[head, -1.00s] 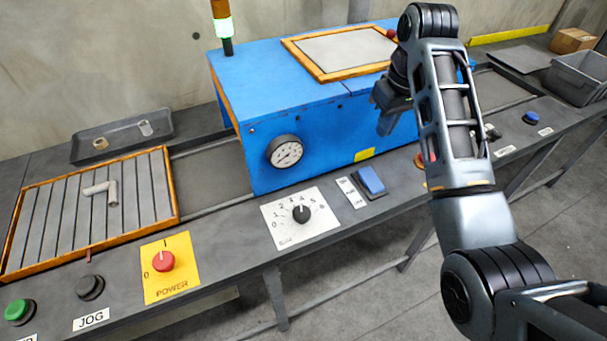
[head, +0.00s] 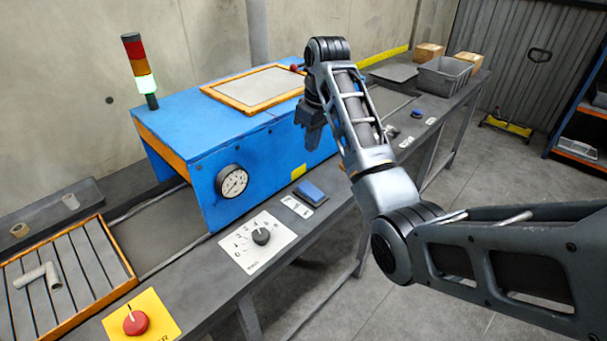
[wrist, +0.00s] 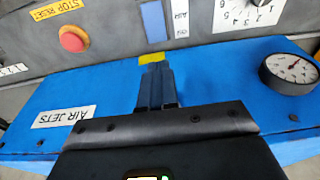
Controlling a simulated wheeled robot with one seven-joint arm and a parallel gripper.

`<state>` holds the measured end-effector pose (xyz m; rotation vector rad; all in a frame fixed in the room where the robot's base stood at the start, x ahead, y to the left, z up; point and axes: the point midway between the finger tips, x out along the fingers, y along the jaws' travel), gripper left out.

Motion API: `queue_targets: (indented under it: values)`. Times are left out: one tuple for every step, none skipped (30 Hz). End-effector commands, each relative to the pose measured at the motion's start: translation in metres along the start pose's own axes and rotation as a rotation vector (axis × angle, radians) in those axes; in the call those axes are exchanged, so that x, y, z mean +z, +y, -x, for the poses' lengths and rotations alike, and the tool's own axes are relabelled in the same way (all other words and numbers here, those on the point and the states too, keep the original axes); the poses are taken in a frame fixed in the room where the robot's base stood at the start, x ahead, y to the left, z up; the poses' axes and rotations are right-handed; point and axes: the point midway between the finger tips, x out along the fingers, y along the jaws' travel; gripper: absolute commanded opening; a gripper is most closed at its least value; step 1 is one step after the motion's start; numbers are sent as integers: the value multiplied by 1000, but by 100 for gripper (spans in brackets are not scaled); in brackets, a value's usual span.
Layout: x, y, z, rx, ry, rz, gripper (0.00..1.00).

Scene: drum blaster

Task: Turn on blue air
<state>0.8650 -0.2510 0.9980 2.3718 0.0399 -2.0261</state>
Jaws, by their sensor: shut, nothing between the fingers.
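The blue air switch (head: 311,190) is a rectangular blue rocker on the grey bench front, right of the numbered dial. In the wrist view the blue switch (wrist: 153,21) lies beyond my fingertips, beside a white plate (wrist: 180,18) lettered AIR. I cannot tell which way the rocker is set. My gripper (wrist: 156,68) is shut and empty, with its fingers over the blue machine housing and a yellow label just past the tips. In the head view my gripper (head: 311,140) hangs at the housing's front, above and apart from the switch.
The blue housing (head: 228,140) carries a gauge (head: 232,181). A red stop button (wrist: 73,38) is near the switch. A grey bin (head: 443,77) stands at the far end. Floor is clear in front.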

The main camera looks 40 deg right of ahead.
Motion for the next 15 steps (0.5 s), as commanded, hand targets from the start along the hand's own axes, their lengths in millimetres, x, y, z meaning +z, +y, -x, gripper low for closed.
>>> queue_targets:
  values:
    - [0, 0, -5, 0, -1, 0, 0]
    - [0, 0, -8, 0, -1, 0, 0]
    - [0, 0, -12, 0, -1, 0, 0]
    - [1, -1, -16, 0, -1, 0, 0]
    - [1, -1, -21, -1, -1, 1, 0]
    - [1, -1, -28, -1, -2, 1, 0]
    - [1, -1, -34, -1, -3, 1, 0]
    - [1, -1, -34, -2, -4, 0, 0]
    - [1, -1, -41, -2, -5, 0, 0]
    - [1, -1, -47, -2, -5, 0, 0]
    - [1, -1, -52, -2, -5, 0, 0]
    - [1, -1, -61, -2, -5, 0, 0]
    - [1, -1, -67, -2, -5, 0, 0]
    - [1, -1, -73, -2, -5, 0, 0]
    - [1, -1, -81, -2, -4, 0, 0]
